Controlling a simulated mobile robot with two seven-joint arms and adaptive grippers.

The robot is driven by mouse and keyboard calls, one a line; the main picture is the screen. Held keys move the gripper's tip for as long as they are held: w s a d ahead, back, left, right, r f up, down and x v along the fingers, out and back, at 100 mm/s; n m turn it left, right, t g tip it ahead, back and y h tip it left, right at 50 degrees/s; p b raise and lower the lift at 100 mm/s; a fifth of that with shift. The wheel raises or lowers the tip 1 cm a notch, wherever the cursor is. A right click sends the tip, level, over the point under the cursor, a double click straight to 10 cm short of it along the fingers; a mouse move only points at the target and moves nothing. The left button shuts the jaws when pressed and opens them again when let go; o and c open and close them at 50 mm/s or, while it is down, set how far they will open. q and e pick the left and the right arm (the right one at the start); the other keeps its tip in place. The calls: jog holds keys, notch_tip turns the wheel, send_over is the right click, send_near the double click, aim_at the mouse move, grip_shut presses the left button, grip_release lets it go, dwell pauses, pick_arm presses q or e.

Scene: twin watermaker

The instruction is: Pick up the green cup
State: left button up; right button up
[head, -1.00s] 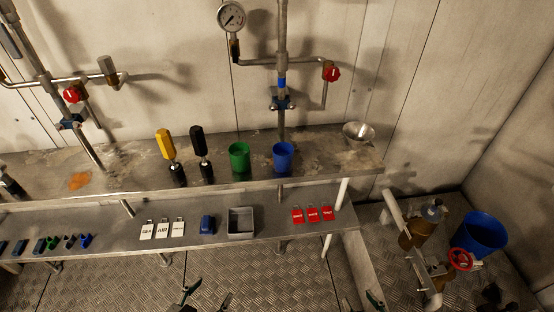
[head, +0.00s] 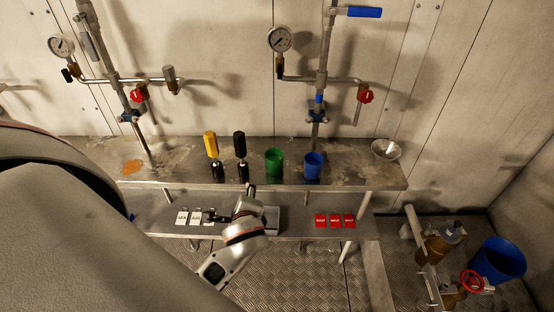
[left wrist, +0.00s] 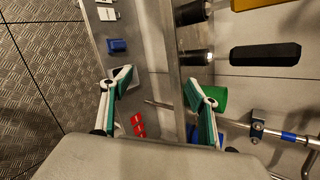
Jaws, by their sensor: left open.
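The green cup (head: 274,162) stands upright on the upper shelf (head: 345,178), between the black-handled tool and the blue cup (head: 313,165). My left gripper (head: 230,203) is in front of the shelf, lower and to the left of the green cup, apart from it. In the left wrist view, my left gripper (left wrist: 158,80) is open with its green-padded fingers spread and nothing between them. The green cup (left wrist: 220,98) shows there beyond the right finger, which partly hides it. My right gripper is not in view.
Yellow-handled (head: 210,145) and black-handled (head: 240,145) tools stand left of the cup. A metal bowl (head: 386,149) is at the right end. Red tags (head: 335,220) and a grey tray (head: 272,220) lie on the lower shelf. Pipes (head: 322,90) rise behind.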

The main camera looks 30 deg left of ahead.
aim_at(274, 163)
pick_arm(q)
jog(key=w+d+r+m+y, duration=0.1)
jog(key=w+m, duration=0.2)
jog(key=w, duration=0.1)
jog(key=w+d+r+m+t+y, duration=0.1)
jog(key=w+d+m, duration=0.1)
jog(key=w+m, duration=0.2)
jog(key=w+d+r+m, duration=0.1)
jog(key=w+r+m, duration=0.1)
jog(key=w+m, duration=0.2)
jog(key=shift+d+y, duration=0.15)
jog(key=shift+y, duration=0.25)
jog(key=shift+m, duration=0.3)
jog(key=shift+x, duration=3.85)
jog(key=shift+w+d+r, duration=0.1)
jog(key=shift+w+r, duration=0.05)
jog(key=shift+w, duration=0.05)
jog(key=c, duration=1.3)
